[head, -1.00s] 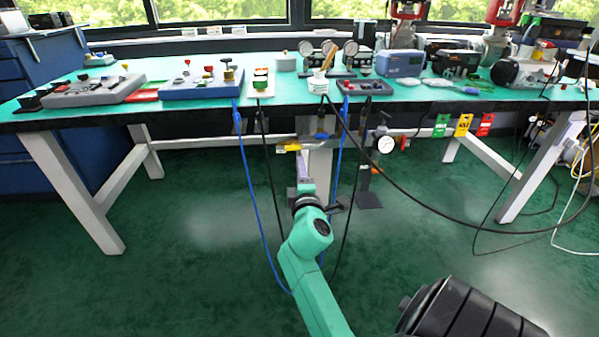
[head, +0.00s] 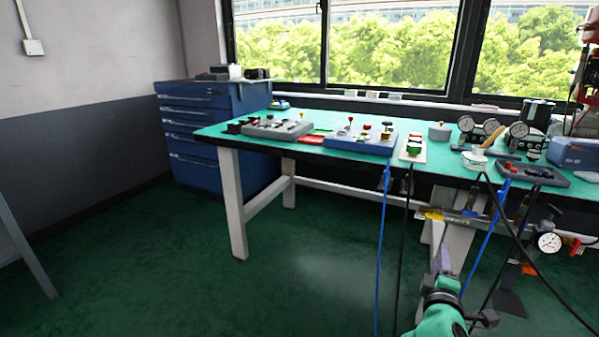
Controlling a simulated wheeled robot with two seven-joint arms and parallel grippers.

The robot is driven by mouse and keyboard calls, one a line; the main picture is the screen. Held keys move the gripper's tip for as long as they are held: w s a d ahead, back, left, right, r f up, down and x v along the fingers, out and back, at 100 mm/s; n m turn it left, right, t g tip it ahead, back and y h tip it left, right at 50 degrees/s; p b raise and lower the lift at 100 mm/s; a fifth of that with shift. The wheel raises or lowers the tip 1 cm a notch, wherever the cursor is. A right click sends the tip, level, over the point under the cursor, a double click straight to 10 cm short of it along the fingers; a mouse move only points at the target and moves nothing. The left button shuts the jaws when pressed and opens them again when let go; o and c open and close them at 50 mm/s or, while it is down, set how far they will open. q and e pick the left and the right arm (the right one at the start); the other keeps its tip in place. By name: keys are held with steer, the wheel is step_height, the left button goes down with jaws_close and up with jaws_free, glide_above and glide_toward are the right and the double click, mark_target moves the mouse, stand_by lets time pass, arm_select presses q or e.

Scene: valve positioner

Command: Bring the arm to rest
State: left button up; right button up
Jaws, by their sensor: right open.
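My right arm (head: 437,318), green with a dark ring at the wrist, comes in at the bottom right of the head view. My right gripper (head: 442,262) points away from me, low in front of the bench. It is open, and I see nothing held in it. Its fingers are small and partly hidden by the wrist. A pipe with a yellow-handled valve (head: 434,216) shows just beyond it, under the bench edge; I cannot tell the gap between them. My left gripper is out of view.
The green-topped bench (head: 230,134) carries control boxes, gauges (head: 490,126) and a blue box (head: 358,138). Blue and black cables (head: 381,240) hang in front, near my right arm. A pressure gauge (head: 549,243) sits under the bench. A blue drawer cabinet (head: 190,130) stands left. The left floor is clear.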

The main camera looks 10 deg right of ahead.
steer(key=s+a+f+m+g+y+p, duration=0.8)
steer(key=s+a+f+g+y+p, duration=0.3)
steer(key=s+a+f, duration=1.25)
arm_select(q)
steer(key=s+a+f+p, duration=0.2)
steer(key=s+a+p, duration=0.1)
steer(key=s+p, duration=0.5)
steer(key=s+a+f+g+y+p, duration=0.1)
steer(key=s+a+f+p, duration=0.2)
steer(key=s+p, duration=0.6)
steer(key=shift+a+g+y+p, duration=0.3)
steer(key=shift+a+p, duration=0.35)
steer(key=shift+p, duration=0.05)
arm_select(e)
steer(key=s+d+f+g, duration=0.1)
steer(key=s+d, duration=0.3)
steer(key=s, duration=0.3)
steer(key=s+d+f+g, duration=0.1)
steer(key=s+d, duration=0.3)
steer(key=s, duration=0.4)
steer(key=shift+f+h, duration=0.3)
steer(key=shift+f, duration=0.3)
steer(key=shift+d, duration=0.1)
